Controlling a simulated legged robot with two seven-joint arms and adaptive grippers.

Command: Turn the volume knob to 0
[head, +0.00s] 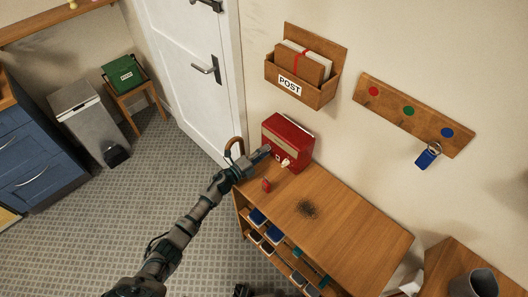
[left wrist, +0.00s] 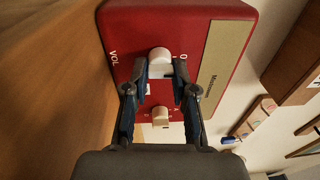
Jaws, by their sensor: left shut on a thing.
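A red radio (head: 290,135) stands on the wooden cabinet against the wall. In the left wrist view its red front (left wrist: 128,20) fills the top, with the letters VOL and a 0 printed beside a white volume knob (left wrist: 160,54). My left gripper (left wrist: 160,72) is shut on this knob, one fingertip on each side. A second pale knob (left wrist: 160,116) shows lower on the front, between the fingers. In the head view my left gripper (head: 263,152) reaches the radio's front from the left and hides part of it. The knob's pointer mark cannot be made out.
The cabinet top (head: 350,225) holds a small red object (head: 266,185) and a dark round patch (head: 307,208). A POST wall box (head: 300,92) and a peg rack (head: 400,108) with a blue-tagged key (head: 428,155) hang above.

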